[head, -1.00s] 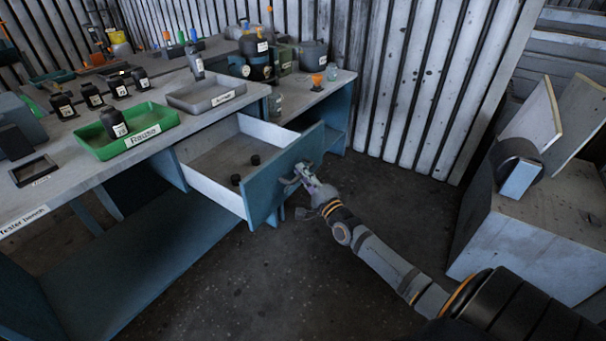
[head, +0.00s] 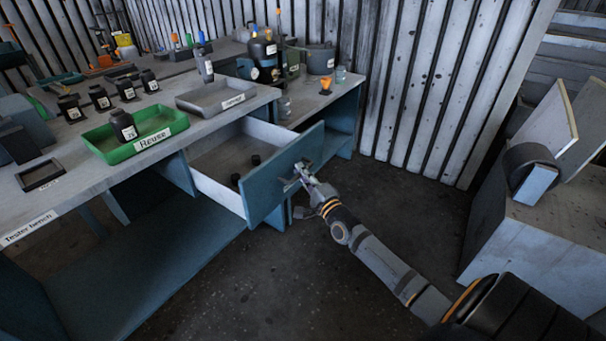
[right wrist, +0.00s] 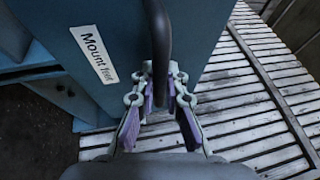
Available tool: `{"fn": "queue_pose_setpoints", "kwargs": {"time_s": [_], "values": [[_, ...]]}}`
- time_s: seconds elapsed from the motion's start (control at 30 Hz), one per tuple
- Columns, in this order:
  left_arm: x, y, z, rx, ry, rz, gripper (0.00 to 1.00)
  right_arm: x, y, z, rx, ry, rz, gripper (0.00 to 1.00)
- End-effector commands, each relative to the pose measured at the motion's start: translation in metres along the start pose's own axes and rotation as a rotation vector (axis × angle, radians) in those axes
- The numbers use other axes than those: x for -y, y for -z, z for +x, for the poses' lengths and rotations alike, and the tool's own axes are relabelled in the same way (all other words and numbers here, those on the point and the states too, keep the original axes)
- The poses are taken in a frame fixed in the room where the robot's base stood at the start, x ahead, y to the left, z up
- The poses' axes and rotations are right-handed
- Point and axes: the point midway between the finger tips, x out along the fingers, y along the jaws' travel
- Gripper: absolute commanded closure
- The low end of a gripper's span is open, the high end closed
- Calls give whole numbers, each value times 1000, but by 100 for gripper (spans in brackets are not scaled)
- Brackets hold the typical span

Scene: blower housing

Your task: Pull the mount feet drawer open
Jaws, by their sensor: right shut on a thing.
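The mount feet drawer (head: 275,185) stands pulled out from the bench, with its blue front, pale side walls and two small black feet (head: 256,160) inside. In the right wrist view its front bears a "Mount feet" label (right wrist: 93,55) and a dark bar handle (right wrist: 159,45). My right gripper (head: 299,176) is at the drawer front, shut on the handle; its fingers (right wrist: 160,90) lie on both sides of the bar in the right wrist view. My left gripper is not in view.
On the tester bench (head: 75,204) are a green Reuse tray (head: 104,153) with a black part in it, a grey tray (head: 216,96) and several dark parts. A box (head: 525,240) with boards stands at right. The floor (head: 400,215) between is clear.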

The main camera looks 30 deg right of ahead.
Motion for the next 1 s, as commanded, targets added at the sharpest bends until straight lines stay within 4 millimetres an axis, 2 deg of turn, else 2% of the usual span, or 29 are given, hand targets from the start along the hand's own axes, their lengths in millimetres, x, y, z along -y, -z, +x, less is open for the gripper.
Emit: {"fn": "queue_pose_setpoints", "kwargs": {"time_s": [0.03, 0.07, 0.2, 0.57, 0.67, 1.0], "values": [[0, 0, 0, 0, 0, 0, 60, 0, 0, 0, -1, 1, 2, 100], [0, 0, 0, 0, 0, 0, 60, 0, 0, 0, -1, 1, 2, 84], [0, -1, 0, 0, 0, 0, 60, 1, 0, 0, 0, 2, 2, 65], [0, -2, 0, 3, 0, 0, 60, 1, 0, -4, 1, 2, 0, 65], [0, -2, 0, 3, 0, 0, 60, 0, 0, -19, 3, 0, 0, 65], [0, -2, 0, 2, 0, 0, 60, -1, 0, -98, 3, -3, -1, 65]]}}
